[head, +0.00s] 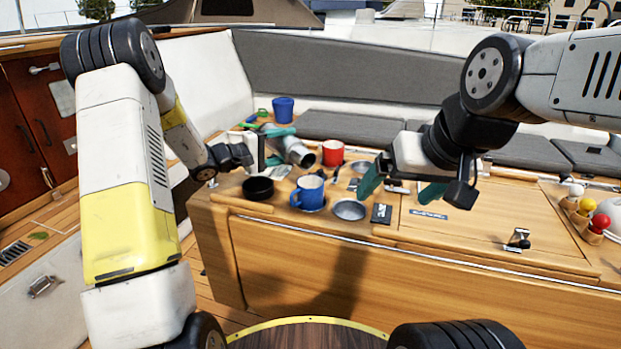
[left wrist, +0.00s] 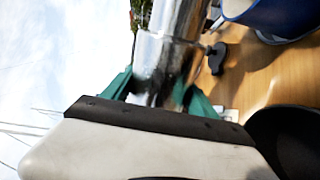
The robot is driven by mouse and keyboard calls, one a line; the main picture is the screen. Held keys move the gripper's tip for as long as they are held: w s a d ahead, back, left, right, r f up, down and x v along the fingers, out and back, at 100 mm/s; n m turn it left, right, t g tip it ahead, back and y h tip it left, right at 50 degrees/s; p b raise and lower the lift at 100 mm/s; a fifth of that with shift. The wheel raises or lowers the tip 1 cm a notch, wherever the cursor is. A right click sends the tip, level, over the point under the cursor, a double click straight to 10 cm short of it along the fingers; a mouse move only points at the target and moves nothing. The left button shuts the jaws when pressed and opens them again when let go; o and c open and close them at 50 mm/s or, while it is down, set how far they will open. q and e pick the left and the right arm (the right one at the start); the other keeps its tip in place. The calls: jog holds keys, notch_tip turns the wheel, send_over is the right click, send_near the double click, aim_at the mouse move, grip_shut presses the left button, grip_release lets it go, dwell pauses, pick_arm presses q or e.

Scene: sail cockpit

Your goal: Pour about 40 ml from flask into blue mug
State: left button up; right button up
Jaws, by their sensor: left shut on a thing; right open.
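The flask (head: 297,150) is a silvery metal cylinder, held tilted with its lower end toward the blue mug. My left gripper (head: 276,146) is shut on it, and its teal fingers sit on either side of the flask (left wrist: 172,25) in the left wrist view. The blue mug (head: 307,193) stands upright on the wooden table, in front of the flask's low end; it also shows at the top right of the left wrist view (left wrist: 272,14). I cannot see any liquid stream. My right gripper (head: 402,187) is open and empty above the table, right of the mug.
A black bowl (head: 258,188) is left of the blue mug and a metal bowl (head: 349,210) right of it. A red mug (head: 333,152) and a blue cup (head: 283,109) stand behind. Coloured balls (head: 586,205) are at far right. The table's right part is mostly clear.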

pick_arm(q)
jog(key=shift+r, duration=0.3)
dwell(0.5)
jog(key=shift+w+a, duration=0.15)
jog(key=shift+w, duration=0.05)
notch_tip(320, 180, down, 3)
jog(key=n, duration=0.2)
jog(key=shift+w+f+n+g, duration=0.1)
jog(key=shift+n+g, duration=0.2)
jog(key=shift+s+n, duration=0.25)
jog(key=shift+n, duration=0.35)
jog(key=shift+s+n, duration=0.1)
jog(key=shift+n, duration=0.2)
jog(key=shift+r, duration=0.2)
dwell(0.7)
